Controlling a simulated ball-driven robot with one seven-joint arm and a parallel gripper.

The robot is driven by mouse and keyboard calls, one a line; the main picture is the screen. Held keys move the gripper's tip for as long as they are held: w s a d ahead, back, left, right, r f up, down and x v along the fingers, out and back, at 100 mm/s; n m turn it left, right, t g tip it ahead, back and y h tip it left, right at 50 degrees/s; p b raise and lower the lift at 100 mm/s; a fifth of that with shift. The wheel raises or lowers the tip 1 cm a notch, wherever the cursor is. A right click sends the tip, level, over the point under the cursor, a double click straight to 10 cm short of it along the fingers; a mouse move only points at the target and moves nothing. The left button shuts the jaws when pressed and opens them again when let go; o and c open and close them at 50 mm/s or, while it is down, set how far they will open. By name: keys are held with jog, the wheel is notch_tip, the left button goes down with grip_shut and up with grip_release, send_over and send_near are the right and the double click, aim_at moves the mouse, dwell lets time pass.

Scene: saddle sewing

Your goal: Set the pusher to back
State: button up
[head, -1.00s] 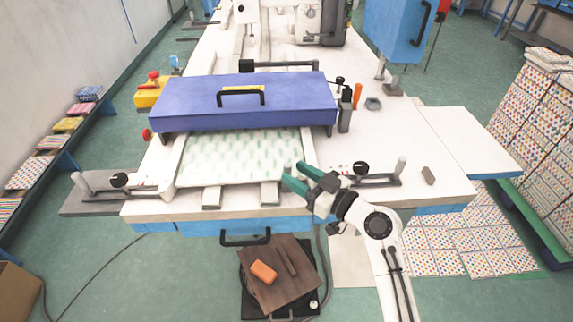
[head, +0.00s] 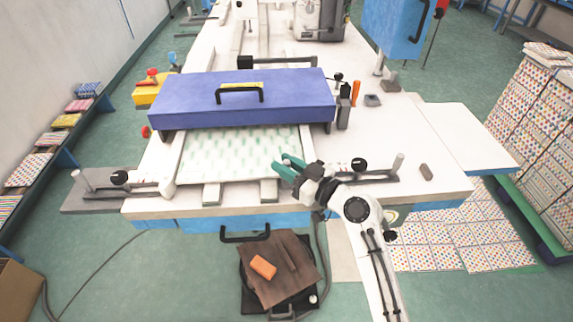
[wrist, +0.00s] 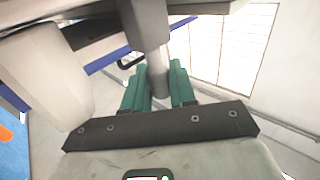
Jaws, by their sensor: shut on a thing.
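My gripper (head: 284,167) has green fingers and is at the front right edge of the white patterned sheet (head: 235,155) on the machine table. In the wrist view my gripper (wrist: 157,78) is shut on a grey round post (wrist: 158,82), with one finger on each side of it. A thicker grey part (wrist: 148,20) joins the post's far end. The post looks like the pusher's handle, but I cannot tell its full shape. In the head view my fingers hide it.
A blue-violet cover (head: 240,97) with a black handle stands behind the sheet. A slide with a black knob (head: 358,165) and upright grey peg (head: 397,161) is at the right; a similar knob (head: 120,177) is at the left.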

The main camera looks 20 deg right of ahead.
grip_shut()
jog(key=shift+s+a, duration=0.2)
jog(key=shift+s, duration=0.45)
jog(key=shift+s+a, duration=0.25)
jog(key=shift+s, duration=0.45)
jog(key=shift+s+a, duration=0.2)
jog(key=shift+s, duration=0.45)
jog(key=o, duration=0.6)
grip_release()
jog(key=shift+s, duration=0.15)
jog(key=shift+o, duration=0.2)
jog(key=b+v, duration=0.3)
jog(key=v, duration=0.7)
jog(key=shift+s+d, duration=0.15)
jog(key=shift+s, duration=0.2)
